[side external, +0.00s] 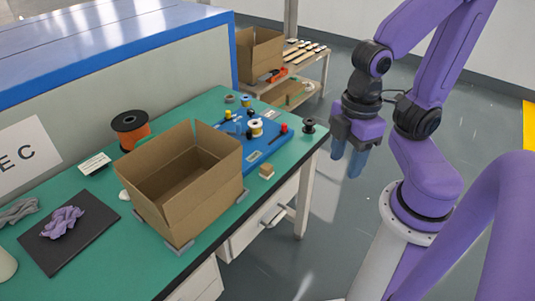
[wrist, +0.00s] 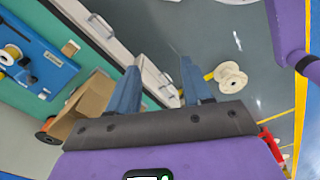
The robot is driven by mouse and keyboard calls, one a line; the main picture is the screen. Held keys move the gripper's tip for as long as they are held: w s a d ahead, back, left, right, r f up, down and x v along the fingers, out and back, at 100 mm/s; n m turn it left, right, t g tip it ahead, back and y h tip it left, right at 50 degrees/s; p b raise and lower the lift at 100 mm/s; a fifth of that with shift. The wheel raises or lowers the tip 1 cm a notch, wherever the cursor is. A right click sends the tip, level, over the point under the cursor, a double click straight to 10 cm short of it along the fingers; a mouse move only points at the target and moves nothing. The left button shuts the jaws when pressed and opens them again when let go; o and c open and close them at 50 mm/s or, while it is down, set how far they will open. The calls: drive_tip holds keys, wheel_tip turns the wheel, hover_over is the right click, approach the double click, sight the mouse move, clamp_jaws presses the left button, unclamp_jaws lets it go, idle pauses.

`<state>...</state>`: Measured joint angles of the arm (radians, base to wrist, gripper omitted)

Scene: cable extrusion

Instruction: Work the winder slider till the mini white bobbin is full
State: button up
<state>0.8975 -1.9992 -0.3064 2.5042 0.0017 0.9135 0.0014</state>
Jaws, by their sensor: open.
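The winder is a blue board (side external: 262,152) near the right end of the green bench, with small yellow, red and black parts on it. A small white bobbin (side external: 256,128) sits on the board; I cannot tell how much is wound on it. A red knob (side external: 284,128) stands at the board's right side and may belong to the slider, which I cannot make out clearly. In the wrist view, the blue board (wrist: 35,65) is at the left edge. My gripper (side external: 356,160) is open and empty, pointing down past the bench's right edge, apart from the winder.
An open cardboard box (side external: 180,215) stands in front of the winder on the green bench (side external: 110,235). A black and orange spool (side external: 131,130) is behind it. A small black spool (side external: 308,126) sits at the bench corner. A white spool (wrist: 231,78) shows over the floor.

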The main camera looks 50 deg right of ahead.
idle(0.4)
drive_tip(key=w+a+r+m, duration=0.1)
drive_tip(key=w+m, duration=0.3)
drive_tip(key=w, duration=0.9)
drive_tip(key=w+d+m, duration=0.4)
drive_tip(key=w+d, duration=0.2)
drive_tip(key=w, duration=0.6)
drive_tip(key=m, duration=0.7)
hover_over(284, 124)
wheel_tip(284, 124, down, 8)
wheel_tip(284, 124, down, 16)
drive_tip(key=shift+f, duration=0.1)
